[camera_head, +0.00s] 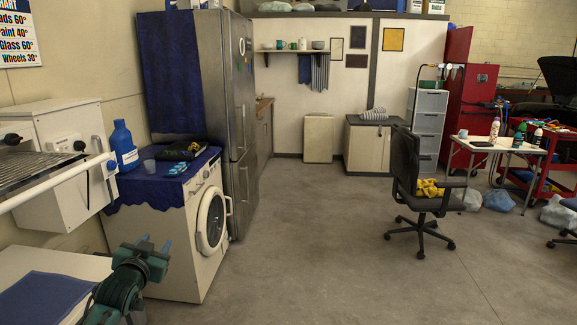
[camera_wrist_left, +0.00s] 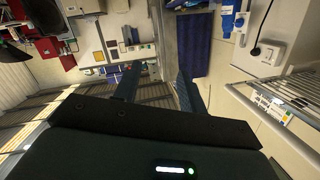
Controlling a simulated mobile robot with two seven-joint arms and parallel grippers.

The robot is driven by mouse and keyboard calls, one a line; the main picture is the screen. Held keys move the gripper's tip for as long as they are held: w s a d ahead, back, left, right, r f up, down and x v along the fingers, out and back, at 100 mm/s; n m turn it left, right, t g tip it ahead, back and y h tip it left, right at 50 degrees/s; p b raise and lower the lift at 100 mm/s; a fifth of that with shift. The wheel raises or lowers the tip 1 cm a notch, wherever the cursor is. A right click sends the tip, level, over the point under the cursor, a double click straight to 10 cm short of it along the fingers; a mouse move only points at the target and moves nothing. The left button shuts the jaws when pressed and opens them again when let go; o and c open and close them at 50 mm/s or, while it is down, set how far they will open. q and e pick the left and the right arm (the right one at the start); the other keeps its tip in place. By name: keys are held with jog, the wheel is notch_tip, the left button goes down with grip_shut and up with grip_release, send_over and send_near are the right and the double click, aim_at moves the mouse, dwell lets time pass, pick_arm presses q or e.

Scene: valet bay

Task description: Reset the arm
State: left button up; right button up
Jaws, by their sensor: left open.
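My left gripper (camera_head: 152,247) shows at the lower left of the head view, at the end of a dark green arm. It is raised in front of the washing machine (camera_head: 168,238), with its two light blue fingertips apart and nothing between them. In the left wrist view the open fingers (camera_wrist_left: 158,88) point at the room, which appears turned. My right arm and gripper are in neither view.
A white counter with a blue mat (camera_head: 42,298) lies by my left arm. A rack (camera_head: 40,165) juts out above it. A blue bottle (camera_head: 123,145) stands on the cloth-covered washer. An office chair (camera_head: 422,190) stands at right. The middle floor (camera_head: 310,240) is clear.

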pick_arm(q)
jog(key=s+d+f+m+g+h, duration=0.1)
jog(key=s+d+f+g, duration=0.1)
jog(key=s+d+f, duration=0.55)
jog(key=s+d+f+g+h, duration=0.15)
jog(key=s+d+f, duration=0.25)
jog(key=s+f, duration=0.55)
jog(key=s+d+f, duration=0.1)
jog(key=s+d, duration=0.1)
jog(key=s, duration=0.4)
jog(key=s+d+f+g+h, duration=0.1)
jog(key=s+d+f, duration=0.1)
jog(key=s, duration=0.5)
jog(key=s+d+f+n+g+h, duration=0.1)
jog(key=s+d, duration=0.2)
jog(key=s, duration=0.4)
jog(key=shift+s+d+f, duration=0.2)
jog(key=shift+d+f, duration=0.05)
jog(key=shift+f, duration=0.1)
jog(key=shift+g, duration=0.25)
jog(key=shift+c, duration=0.5)
jog(key=shift+s+a, duration=0.1)
